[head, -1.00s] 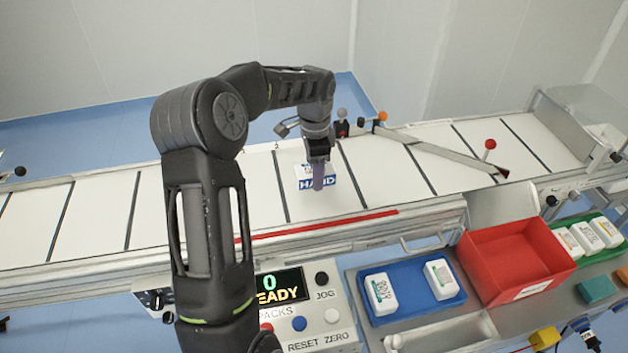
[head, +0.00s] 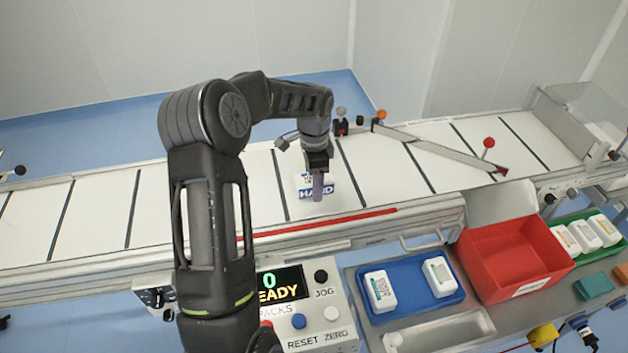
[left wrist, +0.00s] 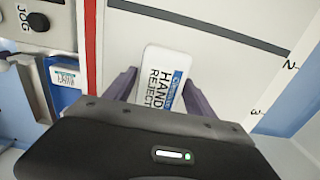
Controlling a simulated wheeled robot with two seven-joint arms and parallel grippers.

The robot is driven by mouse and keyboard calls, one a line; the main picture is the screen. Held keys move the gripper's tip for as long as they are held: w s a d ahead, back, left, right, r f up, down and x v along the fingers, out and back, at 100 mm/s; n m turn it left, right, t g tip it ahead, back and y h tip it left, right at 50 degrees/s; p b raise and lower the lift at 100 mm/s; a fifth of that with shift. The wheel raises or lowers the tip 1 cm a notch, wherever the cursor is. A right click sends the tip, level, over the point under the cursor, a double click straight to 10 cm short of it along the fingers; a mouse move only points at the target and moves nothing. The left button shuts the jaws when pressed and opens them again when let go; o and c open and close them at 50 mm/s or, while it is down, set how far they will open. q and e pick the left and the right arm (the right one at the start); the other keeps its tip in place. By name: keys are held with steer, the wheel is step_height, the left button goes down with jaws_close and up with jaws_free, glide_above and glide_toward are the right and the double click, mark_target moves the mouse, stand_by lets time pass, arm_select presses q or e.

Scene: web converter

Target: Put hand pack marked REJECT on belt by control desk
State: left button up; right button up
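In the left wrist view the pack (left wrist: 165,72) reads HAND REJECT and sits between my left gripper's two purple-grey fingers. My left gripper (head: 318,187) points down over the belt and looks shut on the pack's sides; the pack's near end is hidden by the gripper body. I cannot tell whether the pack's underside touches the belt. My right gripper is in neither view.
A blue tray (head: 408,307) with two white packs, a red bin (head: 515,265) and a green tray (head: 570,223) with several packs stand right of the desk. A diagonal guide bar (head: 440,150) crosses the belt on the right. The belt to the left is clear.

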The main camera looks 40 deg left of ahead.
arm_select(q)
steer(key=shift+o, duration=0.8)
step_height(320, 180, up, 12)
steer(key=b, duration=0.1)
steer(key=shift+r, duration=0.2)
steer(key=shift+f, duration=0.1)
